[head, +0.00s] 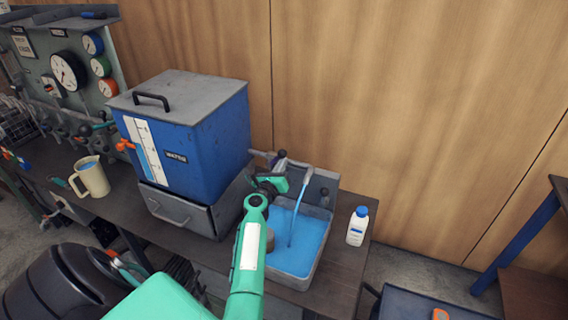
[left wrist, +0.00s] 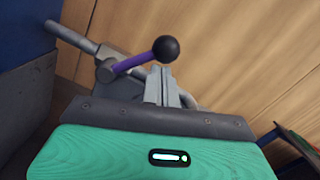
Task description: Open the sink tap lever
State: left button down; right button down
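The sink tap is a grey pipe at the back of the sink, with a purple lever ending in a black ball knob (left wrist: 166,48) in the left wrist view. The knob also shows small in the head view (head: 281,154). A stream of water runs from the spout (head: 306,175) into the sink (head: 311,270), which holds blue water. My left gripper (head: 279,178) is at the tap. In the left wrist view its grey fingers (left wrist: 161,86) are close together, apparently with nothing between them, just below the knob; contact is unclear. My right gripper is not in view.
A blue water tank (head: 215,130) stands left of the sink above a grey drawer. A white bottle with a blue cap (head: 357,228) stands right of the sink. A beige mug (head: 93,178) and a gauge panel (head: 62,75) are farther left. A wooden wall is close behind.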

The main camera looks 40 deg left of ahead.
pick_arm(q)
jog(key=shift+s+a+r+n+p, duration=0.1)
jog(key=shift+a+r+n+p, duration=0.15)
jog(key=shift+n+p, duration=0.4)
jog(key=shift+a+r+n+p, duration=0.15)
jog(key=shift+r+n+p, duration=0.15)
jog(key=shift+n+p, duration=0.3)
jog(key=shift+f, duration=0.1)
